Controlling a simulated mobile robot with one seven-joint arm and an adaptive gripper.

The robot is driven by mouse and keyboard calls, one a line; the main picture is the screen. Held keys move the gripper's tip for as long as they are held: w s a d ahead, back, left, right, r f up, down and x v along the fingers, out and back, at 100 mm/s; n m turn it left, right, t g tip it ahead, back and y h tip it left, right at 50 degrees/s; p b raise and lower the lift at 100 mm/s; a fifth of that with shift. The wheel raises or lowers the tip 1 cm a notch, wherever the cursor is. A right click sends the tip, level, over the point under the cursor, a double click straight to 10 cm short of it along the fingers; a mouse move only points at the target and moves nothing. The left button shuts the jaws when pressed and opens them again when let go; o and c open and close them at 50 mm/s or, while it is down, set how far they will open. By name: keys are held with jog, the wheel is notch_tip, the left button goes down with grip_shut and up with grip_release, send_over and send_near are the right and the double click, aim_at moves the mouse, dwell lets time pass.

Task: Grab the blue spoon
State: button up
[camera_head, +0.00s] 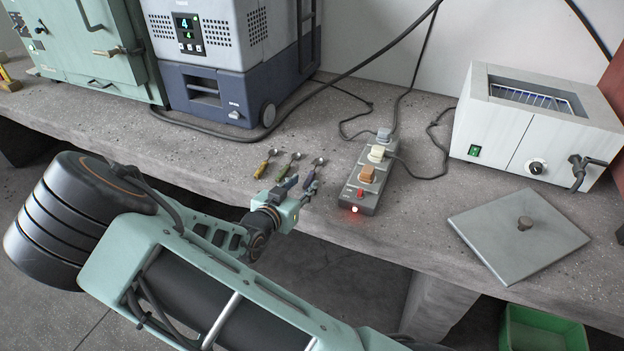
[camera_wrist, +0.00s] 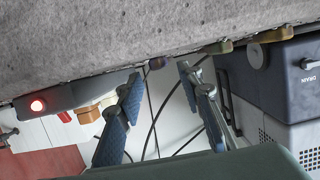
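Three small spoons lie side by side near the bench's front edge in the head view, handles toward the front. The blue spoon (camera_head: 315,172) is the rightmost, with a dark blue-purple handle. In the wrist view its handle end (camera_wrist: 157,62) shows at the bench edge, just beyond and roughly between my fingertips. The green spoon (camera_head: 287,168) is in the middle and the yellow spoon (camera_head: 263,166) on the left. My gripper (camera_head: 302,186) is open at the bench's front edge, its blue-padded fingers (camera_wrist: 159,76) apart with nothing visible between them. Any contact with the blue spoon cannot be told.
A power strip (camera_head: 366,180) with plugs and a red light lies right of the spoons. A grey-blue machine (camera_head: 215,70) stands behind them. A white heated bath (camera_head: 535,125) and a flat lid (camera_head: 515,245) are at the right. Cables cross the bench (camera_head: 215,165).

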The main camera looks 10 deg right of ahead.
aim_at(313, 171)
jog(key=x, duration=0.2)
jog(key=b+x, duration=0.1)
jog(key=x, duration=0.3)
jog(key=shift+w+a+r, duration=0.1)
jog(key=shift+w+r, duration=0.1)
jog(key=shift+r, duration=0.25)
grip_shut()
